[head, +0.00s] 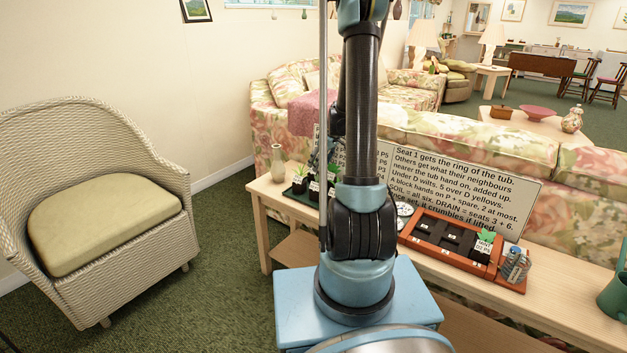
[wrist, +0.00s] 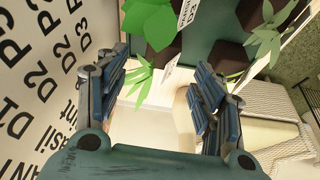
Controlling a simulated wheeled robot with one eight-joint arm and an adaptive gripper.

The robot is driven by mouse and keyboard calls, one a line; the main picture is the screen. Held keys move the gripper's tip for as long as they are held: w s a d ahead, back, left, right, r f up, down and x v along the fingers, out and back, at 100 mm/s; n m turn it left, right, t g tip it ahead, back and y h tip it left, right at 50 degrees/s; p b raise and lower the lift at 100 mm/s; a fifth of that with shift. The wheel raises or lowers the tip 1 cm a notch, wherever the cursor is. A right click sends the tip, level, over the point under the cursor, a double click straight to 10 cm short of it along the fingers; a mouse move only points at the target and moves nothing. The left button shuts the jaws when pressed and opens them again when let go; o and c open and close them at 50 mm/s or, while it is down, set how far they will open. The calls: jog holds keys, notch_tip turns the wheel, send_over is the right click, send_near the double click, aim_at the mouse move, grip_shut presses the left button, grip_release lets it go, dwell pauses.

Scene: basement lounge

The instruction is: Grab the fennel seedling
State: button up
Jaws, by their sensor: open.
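Several seedlings in dark soil blocks with white labels stand on a dark green tray (head: 290,192), left of my arm in the head view. In the wrist view, a broad-leaved seedling (wrist: 155,22) is at the top, a narrow-leaved seedling (wrist: 268,40) at the top right, and more narrow leaves (wrist: 143,82) show between the fingers. The labels are too small or cut off to tell which is the fennel. My gripper (wrist: 165,82) is open over the tray side, with no seedling visibly held. In the head view my arm hides part of the tray.
A printed sign (head: 450,185) stands along the back of the wooden console table (head: 570,285). An orange tub (head: 420,250) with dark cells and one labelled seedling (head: 487,238) sits right of my arm. A vase (head: 277,163) stands by the tray. A wicker chair (head: 95,175) is at left.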

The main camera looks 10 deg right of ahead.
aim_at(314, 176)
jog(key=shift+x, duration=3)
jog(key=shift+s, duration=0.1)
jog(key=c, duration=1.2)
